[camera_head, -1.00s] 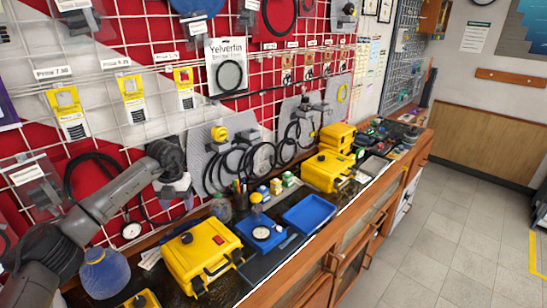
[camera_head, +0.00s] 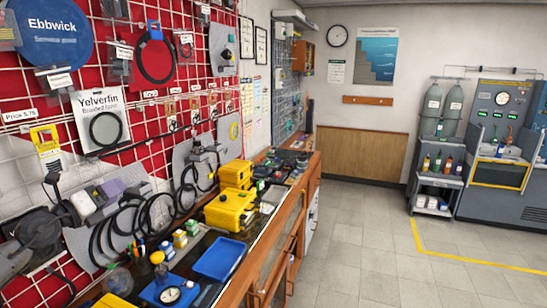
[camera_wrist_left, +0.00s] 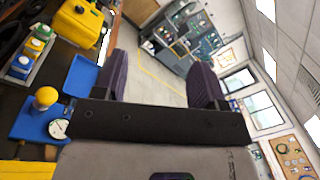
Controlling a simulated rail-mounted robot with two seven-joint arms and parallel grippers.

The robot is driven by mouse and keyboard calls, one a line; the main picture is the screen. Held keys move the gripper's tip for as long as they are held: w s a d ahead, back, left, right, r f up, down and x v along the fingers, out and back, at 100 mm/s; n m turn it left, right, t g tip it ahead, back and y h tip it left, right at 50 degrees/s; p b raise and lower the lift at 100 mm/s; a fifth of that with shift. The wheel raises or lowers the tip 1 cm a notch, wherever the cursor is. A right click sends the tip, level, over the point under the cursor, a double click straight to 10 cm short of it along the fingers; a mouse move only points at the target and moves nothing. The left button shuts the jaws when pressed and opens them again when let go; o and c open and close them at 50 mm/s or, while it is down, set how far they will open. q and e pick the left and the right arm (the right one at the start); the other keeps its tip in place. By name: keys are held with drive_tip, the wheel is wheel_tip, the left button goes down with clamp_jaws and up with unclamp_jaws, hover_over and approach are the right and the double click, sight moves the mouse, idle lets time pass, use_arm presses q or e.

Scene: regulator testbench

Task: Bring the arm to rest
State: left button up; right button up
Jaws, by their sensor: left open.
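My left arm (camera_head: 38,232) comes in at the left edge of the head view, in front of the wall grid. My left gripper (camera_head: 98,196) is raised beside the hoses hung on the wall, above the bench. In the left wrist view its two dark purple fingers (camera_wrist_left: 160,82) stand wide apart with nothing between them. Beyond them show the room's floor and the far blue-grey station. My right gripper is in neither view.
Below on the bench are a yellow case (camera_head: 230,209), a blue tray (camera_head: 219,259), a blue base with a gauge (camera_head: 170,295) and small boxes (camera_head: 180,239). Hoses (camera_head: 128,228) hang close to the gripper. The floor (camera_head: 370,240) to the right is clear.

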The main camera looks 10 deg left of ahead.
use_arm(q)
drive_tip(key=s+d+r+n+t+y, duration=0.2)
drive_tip(key=s+r+n+t+y, duration=0.15)
drive_tip(key=r+n+y, duration=0.35)
drive_tip(key=s+d+r+n+t+y, duration=0.3)
drive_tip(key=r+n+t+y, duration=0.2)
drive_tip(key=r+n, duration=0.35)
drive_tip(key=s+d+f+n+g+h, duration=0.1)
drive_tip(key=s+d+f+n+g, duration=0.4)
drive_tip(key=f, duration=0.7)
drive_tip(key=s+d+f+n+g+h, duration=0.2)
drive_tip(key=s+d+f+g, duration=0.15)
drive_tip(key=d+f, duration=0.55)
drive_tip(key=s+d+f+n+g+h, duration=0.1)
drive_tip(key=s+d+f+n+g, duration=0.35)
drive_tip(key=f, duration=0.95)
drive_tip(key=s+d+f+n+g+h, duration=0.1)
drive_tip(key=s+d+f+g+h, duration=0.3)
drive_tip(key=s+f, duration=0.9)
drive_tip(key=s+d+f+n+g+y, duration=0.1)
drive_tip(key=s+f+g, duration=0.5)
drive_tip(key=s+f, duration=0.7)
wheel_tip(320, 180, up, 14)
drive_tip(key=p, duration=1.3)
drive_tip(key=shift+w+p, duration=0.2)
drive_tip(key=shift+p, duration=0.2)
drive_tip(key=shift+f, duration=0.15)
